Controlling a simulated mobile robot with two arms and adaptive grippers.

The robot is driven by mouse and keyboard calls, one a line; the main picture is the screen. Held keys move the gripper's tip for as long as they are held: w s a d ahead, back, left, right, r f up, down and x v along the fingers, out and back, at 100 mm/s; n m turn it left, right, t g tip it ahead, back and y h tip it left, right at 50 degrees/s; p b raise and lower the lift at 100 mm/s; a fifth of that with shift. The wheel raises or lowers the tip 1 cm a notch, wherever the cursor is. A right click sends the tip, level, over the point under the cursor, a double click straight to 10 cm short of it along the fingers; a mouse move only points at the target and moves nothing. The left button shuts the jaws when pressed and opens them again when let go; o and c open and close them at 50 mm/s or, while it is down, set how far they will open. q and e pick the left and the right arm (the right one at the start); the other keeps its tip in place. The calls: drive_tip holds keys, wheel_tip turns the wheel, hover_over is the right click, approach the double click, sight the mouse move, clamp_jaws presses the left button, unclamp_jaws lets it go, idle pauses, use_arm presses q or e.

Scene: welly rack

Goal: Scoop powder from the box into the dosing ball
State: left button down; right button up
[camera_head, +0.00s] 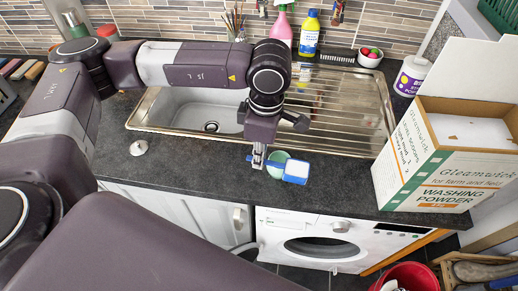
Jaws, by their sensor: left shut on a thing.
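The washing powder box (405,160) stands open on the right of the dark worktop, its flap up and white powder (470,130) showing inside. My left gripper (258,161) is shut on the handle of a blue scoop (296,171) near the worktop's front edge. The scoop points right, and its blue-rimmed bowl looks white inside. A pale green round cup, seemingly the dosing ball (276,167), shows just behind and left of the scoop bowl, partly hidden by scoop and gripper. I cannot tell whether they touch. My right gripper is not in view.
A steel sink (205,118) with a ribbed drainer (345,110) lies behind the gripper. A washing machine (320,240) is below the front edge. Worktop between scoop and box (345,185) is clear.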

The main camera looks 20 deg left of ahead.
use_arm(q)
drive_tip(key=n+p, duration=0.2)
drive_tip(key=n, duration=0.4)
drive_tip(key=shift+s+h+p, duration=0.15)
drive_tip(key=shift+h+p, duration=0.15)
drive_tip(key=n, duration=0.2)
drive_tip(key=shift+s+f+n+p, duration=0.1)
drive_tip(key=shift+f+n+p, duration=0.15)
drive_tip(key=shift+n+p, duration=0.15)
drive_tip(key=shift+f+n, duration=0.2)
drive_tip(key=shift+n, duration=0.3)
drive_tip(key=shift+f, duration=0.75)
drive_tip(key=w+a+f+g+h+b, duration=0.1)
drive_tip(key=f+g+h+b, duration=0.1)
drive_tip(key=g+h+b, duration=0.3)
drive_tip(key=w+a+f+g+h+b, duration=0.1)
drive_tip(key=g+h+b, duration=0.4)
drive_tip(key=h+b, duration=0.8)
drive_tip(key=a+f+b, duration=0.1)
drive_tip(key=b, duration=0.7)
drive_tip(key=shift+a+f+h, duration=0.25)
drive_tip(key=shift+h, duration=0.05)
